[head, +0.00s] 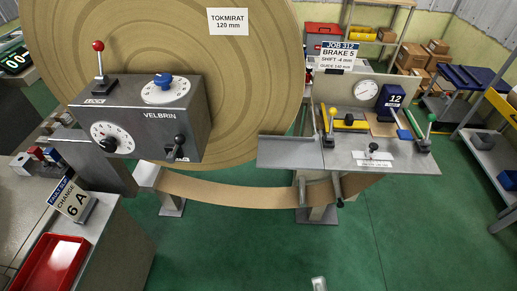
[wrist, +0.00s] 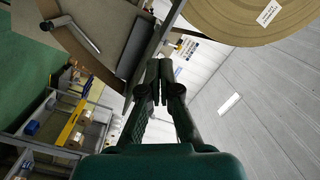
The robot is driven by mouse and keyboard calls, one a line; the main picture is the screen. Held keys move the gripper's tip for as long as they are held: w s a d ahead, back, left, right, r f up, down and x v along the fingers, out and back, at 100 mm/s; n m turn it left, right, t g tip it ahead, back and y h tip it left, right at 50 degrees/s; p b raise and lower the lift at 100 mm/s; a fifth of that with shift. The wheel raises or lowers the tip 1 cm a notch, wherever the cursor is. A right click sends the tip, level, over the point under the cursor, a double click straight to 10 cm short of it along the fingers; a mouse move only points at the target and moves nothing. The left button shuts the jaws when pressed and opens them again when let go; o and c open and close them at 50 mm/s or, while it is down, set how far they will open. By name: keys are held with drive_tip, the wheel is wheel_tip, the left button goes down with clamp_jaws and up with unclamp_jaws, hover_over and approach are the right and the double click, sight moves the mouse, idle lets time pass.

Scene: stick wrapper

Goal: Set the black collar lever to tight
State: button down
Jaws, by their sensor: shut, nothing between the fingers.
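A black-knobbed lever (head: 179,146) stands on the front of the grey VELBRIN box (head: 165,100), above a small label too small to read. Another small black-knobbed lever (head: 373,149) stands on the grey table at the right, behind a white label I cannot read. I cannot tell from the labels which one is the collar lever. My gripper (wrist: 160,72) shows in the wrist view, its fingers together and empty. It touches nothing that I can make out. It is not visible in the head view.
The box also carries a red-knobbed lever (head: 99,62), a blue-knobbed dial (head: 164,83) and a black-knobbed dial (head: 112,139). The table has a green-knobbed lever (head: 428,131) and a gauge (head: 366,90). A big brown roll (head: 250,75) stands behind. Green floor (head: 240,245) in front is clear.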

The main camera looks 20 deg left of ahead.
sight(175, 148)
drive_tip(key=w+a+r+m+y, duration=0.2)
drive_tip(key=a+r+y, duration=0.1)
drive_tip(key=a, duration=0.4)
drive_tip(key=w+a+r+m+g+y, duration=0.1)
drive_tip(key=w+a+r+y, duration=0.2)
drive_tip(key=a+r, duration=0.2)
drive_tip(key=w+a+r+m+g+y, duration=0.1)
drive_tip(key=a+r, duration=0.4)
drive_tip(key=a, duration=0.5)
drive_tip(key=shift+w+a+m+y, duration=0.35)
drive_tip(key=shift+w+m+y, duration=0.45)
drive_tip(key=shift+y, duration=0.1)
drive_tip(key=shift+r, duration=0.15)
drive_tip(key=shift+s+a+r+x, duration=0.1)
drive_tip(key=shift+s+a+x, duration=0.25)
drive_tip(key=shift+x, duration=1.75)
drive_tip(key=shift+s+a+r+x, duration=0.15)
drive_tip(key=shift+s+a+x, duration=0.15)
drive_tip(key=shift+x, duration=1.85)
drive_tip(key=shift+s+a+r+x, duration=0.1)
drive_tip(key=shift+s+a+x, duration=0.25)
drive_tip(key=shift+x, duration=1.75)
drive_tip(key=shift+d, duration=0.1)
